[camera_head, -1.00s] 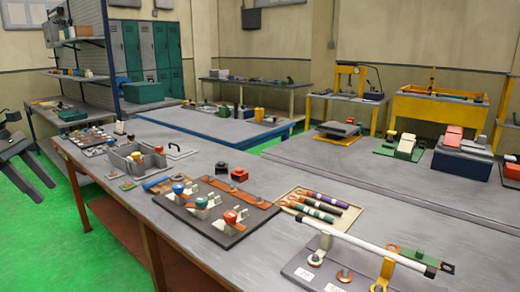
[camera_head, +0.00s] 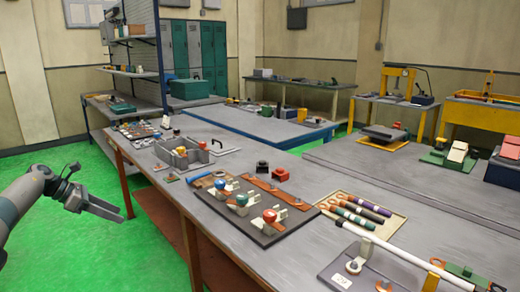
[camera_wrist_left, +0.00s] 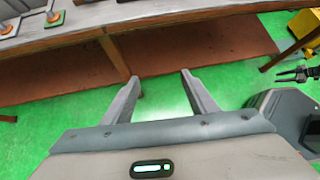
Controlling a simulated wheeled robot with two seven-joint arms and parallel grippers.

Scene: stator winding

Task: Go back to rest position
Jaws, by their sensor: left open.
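My left gripper (camera_head: 121,212) is open and empty at the left of the head view. It hangs over the green floor, outside the front edge of the long workbench (camera_head: 215,215) and apart from it. In the left wrist view its two fingers (camera_wrist_left: 160,82) stand apart with only floor and the table's lower shelf (camera_wrist_left: 200,55) behind them. A dark pronged shape (camera_wrist_left: 298,75) at the right edge of the left wrist view may be my right gripper; it is too small to tell its state. The head view does not show the right gripper.
On the workbench stand a grey divided bin (camera_head: 183,155), a dark board with red and blue knobs (camera_head: 235,215), a tray with several dark rods (camera_head: 395,225) and a white bar (camera_head: 400,255). Green floor (camera_head: 110,260) left of the bench is free.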

